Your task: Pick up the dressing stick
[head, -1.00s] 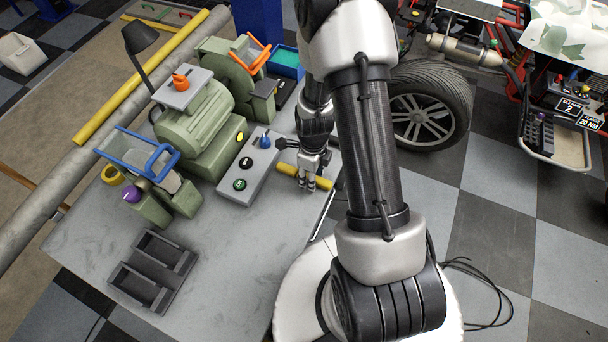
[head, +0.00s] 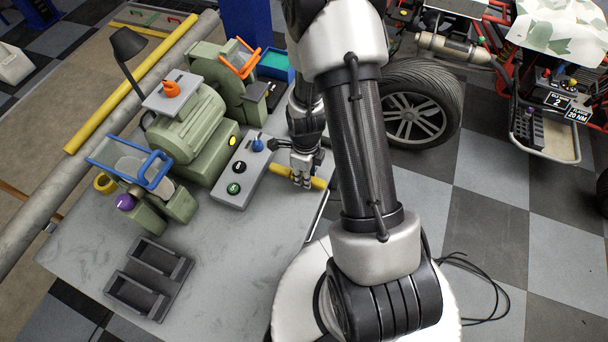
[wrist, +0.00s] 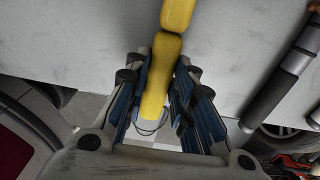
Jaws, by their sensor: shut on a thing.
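The dressing stick (head: 318,183) is a yellow bar at the right edge of the grey bench top (head: 215,265), beside the grey control box. My gripper (head: 302,180) is around it, pointing down, with the fingers closed on its sides. In the wrist view the yellow stick (wrist: 160,75) runs between the two blue-lined fingers of my gripper (wrist: 158,100), with a second yellow section (wrist: 178,14) beyond. Whether the stick touches the bench is hard to tell.
The control box (head: 243,170) with coloured knobs stands just left of my gripper. The green grinder (head: 185,130) is behind it. A dark two-slot holder (head: 150,278) sits at the front left of the bench. A tyre (head: 425,105) stands to the right.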

